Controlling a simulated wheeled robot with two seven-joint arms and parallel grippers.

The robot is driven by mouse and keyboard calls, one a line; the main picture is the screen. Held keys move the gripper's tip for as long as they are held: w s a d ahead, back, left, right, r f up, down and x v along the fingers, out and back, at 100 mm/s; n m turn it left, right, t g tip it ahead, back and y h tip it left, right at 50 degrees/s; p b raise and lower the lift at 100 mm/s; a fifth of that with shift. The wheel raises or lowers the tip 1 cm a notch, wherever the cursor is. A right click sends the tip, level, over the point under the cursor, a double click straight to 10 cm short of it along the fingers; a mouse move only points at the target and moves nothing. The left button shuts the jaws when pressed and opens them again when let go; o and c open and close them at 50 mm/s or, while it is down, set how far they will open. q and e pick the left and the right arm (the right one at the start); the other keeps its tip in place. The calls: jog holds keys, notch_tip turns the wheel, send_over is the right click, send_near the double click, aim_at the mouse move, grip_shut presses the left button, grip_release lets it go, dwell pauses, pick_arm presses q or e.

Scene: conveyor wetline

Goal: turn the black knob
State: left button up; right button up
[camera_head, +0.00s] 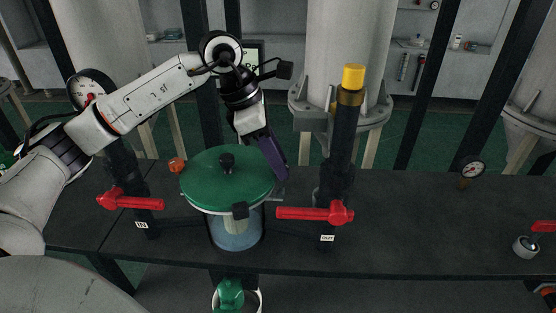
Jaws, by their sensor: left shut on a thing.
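A green round lid (205,182) sits on a clear vessel (236,232) on the dark bench. A black knob (227,163) stands upright at the lid's middle, and a black clamp knob (240,210) is at its front rim. My left gripper (278,172), with dark purple fingers, points down at the lid's right rim, apart from both of these. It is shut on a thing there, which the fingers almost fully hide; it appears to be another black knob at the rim. My right gripper is not in view.
Red valve handles flank the vessel, one at the IN pipe (130,201) and one at the OUT pipe (315,214). The OUT pipe (343,140), yellow-topped, rises close to the right of my gripper. An orange knob (177,165) is at the lid's left.

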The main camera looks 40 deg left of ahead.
pick_arm(q)
jog(key=m, duration=0.2)
jog(key=m+g, duration=0.1)
jog(key=m, duration=0.1)
jog(key=m+g+h+p, duration=0.1)
jog(key=m, duration=0.1)
jog(key=shift+w+r, duration=0.15)
jog(key=shift+w, duration=0.1)
jog(key=m+g, duration=0.1)
jog(key=m, duration=0.2)
jog(key=shift+w, duration=0.1)
jog(key=m+g, duration=0.1)
jog(key=m, duration=0.2)
jog(key=shift+w+m+g, duration=0.15)
jog(key=shift+m+g, duration=0.25)
jog(key=m+g+y+p, duration=0.1)
jog(key=m, duration=0.2)
jog(key=shift+m, duration=0.3)
jog(key=shift+w+m+g+y+p, duration=0.1)
jog(key=shift+m+g+y+p, duration=0.45)
jog(key=shift+m, duration=0.95)
jog(key=shift+d, duration=0.1)
jog(key=o, duration=1.1)
